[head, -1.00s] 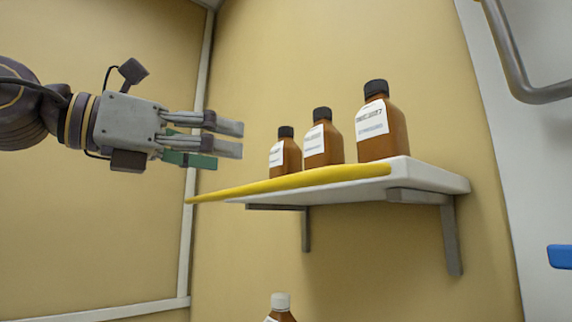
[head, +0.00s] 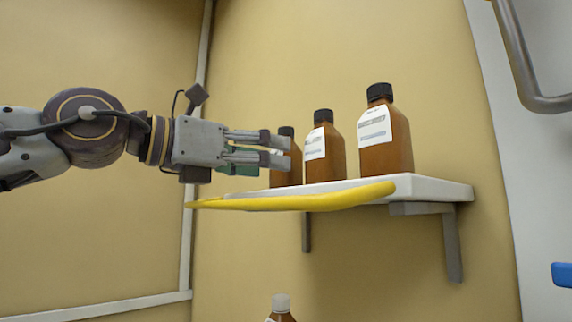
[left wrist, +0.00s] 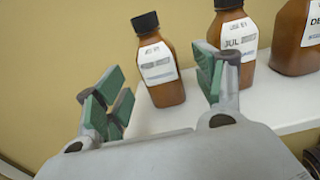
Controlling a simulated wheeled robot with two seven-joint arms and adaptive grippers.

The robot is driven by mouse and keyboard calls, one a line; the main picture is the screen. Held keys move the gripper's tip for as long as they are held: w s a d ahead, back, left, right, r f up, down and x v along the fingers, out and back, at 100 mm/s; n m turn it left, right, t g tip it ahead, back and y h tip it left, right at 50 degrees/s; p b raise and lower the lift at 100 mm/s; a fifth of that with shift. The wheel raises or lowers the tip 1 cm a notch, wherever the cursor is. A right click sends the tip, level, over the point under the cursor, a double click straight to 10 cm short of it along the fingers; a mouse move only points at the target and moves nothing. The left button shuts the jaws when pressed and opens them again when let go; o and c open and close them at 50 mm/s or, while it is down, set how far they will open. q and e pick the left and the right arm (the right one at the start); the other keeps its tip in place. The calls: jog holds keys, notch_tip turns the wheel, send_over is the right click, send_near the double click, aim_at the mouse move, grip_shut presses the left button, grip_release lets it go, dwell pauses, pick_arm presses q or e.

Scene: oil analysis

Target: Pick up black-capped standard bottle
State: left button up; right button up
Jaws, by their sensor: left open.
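Three brown bottles with black caps and white labels stand upright in a row on a wall shelf (head: 440,187): a left one (head: 290,178), a middle one (head: 325,152) and a larger right one (head: 388,140). All have black caps; I cannot tell which is the standard one. My left gripper (head: 285,152) is open and level, at the left bottle, partly covering it in the head view. In the left wrist view, the left bottle (left wrist: 161,75) shows upright in the gap between my open fingers (left wrist: 163,82). I cannot tell whether they touch it. My right gripper is not in view.
A yellow edge strip (head: 320,201) runs along the shelf front, below my left gripper. The middle bottle (left wrist: 236,45) stands close beside my right-hand finger in the left wrist view. The wall is behind the bottles.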

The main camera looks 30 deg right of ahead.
aim_at(294, 178)
pick_arm(q)
jog(key=shift+w+d+f+p, duration=0.15)
jog(key=shift+d+p, duration=0.8)
jog(key=shift+d, duration=0.55)
jog(key=shift+w+d+p, duration=0.1)
jog(key=shift+d+p, duration=0.25)
jog(key=shift+d, duration=0.75)
jog(key=c, duration=1.2)
jog(key=shift+a, duration=0.15)
